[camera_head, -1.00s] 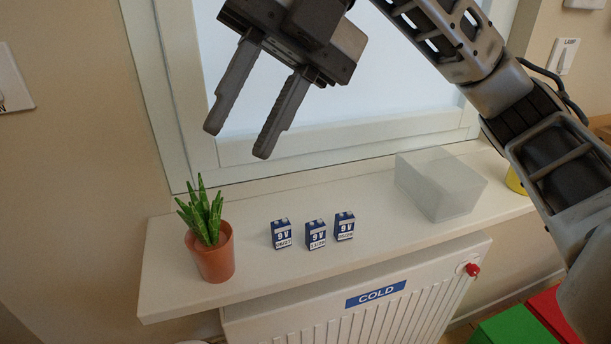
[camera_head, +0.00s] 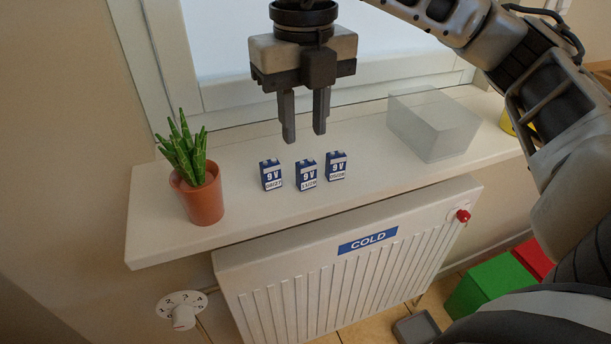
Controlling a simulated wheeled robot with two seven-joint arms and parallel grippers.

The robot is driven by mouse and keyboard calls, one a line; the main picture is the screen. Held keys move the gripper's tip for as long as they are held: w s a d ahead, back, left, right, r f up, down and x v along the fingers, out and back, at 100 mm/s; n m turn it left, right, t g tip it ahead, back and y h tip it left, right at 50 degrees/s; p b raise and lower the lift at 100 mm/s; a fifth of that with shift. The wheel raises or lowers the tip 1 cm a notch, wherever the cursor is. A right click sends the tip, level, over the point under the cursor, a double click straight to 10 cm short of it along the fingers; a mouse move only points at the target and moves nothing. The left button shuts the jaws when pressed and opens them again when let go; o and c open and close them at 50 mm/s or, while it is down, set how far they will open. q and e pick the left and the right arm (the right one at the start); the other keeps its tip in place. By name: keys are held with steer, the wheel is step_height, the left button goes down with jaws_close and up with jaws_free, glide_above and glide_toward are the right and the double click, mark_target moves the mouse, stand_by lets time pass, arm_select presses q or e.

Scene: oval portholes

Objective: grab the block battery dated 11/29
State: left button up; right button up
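Three blue 9 V block batteries with white date labels stand upright in a row on the white windowsill (camera_head: 400,170). The middle battery's (camera_head: 306,175) small label appears to read 11/29. The dates on the left battery (camera_head: 270,174) and the right battery (camera_head: 336,166) differ but are hard to read. My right gripper (camera_head: 304,137) points down with its two fingers apart and nothing between them. Its tips appear above and behind the middle battery, not touching it. My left gripper is not in view.
A potted aloe (camera_head: 198,190) stands left of the batteries. A clear box (camera_head: 432,125) stands to their right. The window frame (camera_head: 225,110) rises behind. Below the sill is a radiator (camera_head: 330,275) with a COLD sign (camera_head: 367,241). The sill between the batteries and box is free.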

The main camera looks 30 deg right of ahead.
mark_target(307, 160)
steer(key=shift+s+f+p, duration=0.15)
steer(key=shift+f+p, duration=0.15)
steer(key=shift+f, duration=1.65)
steer(key=shift+s+f+p, duration=0.15)
steer(key=shift+f+p, duration=0.15)
steer(key=shift+f, duration=1.6)
steer(key=c, duration=0.6)
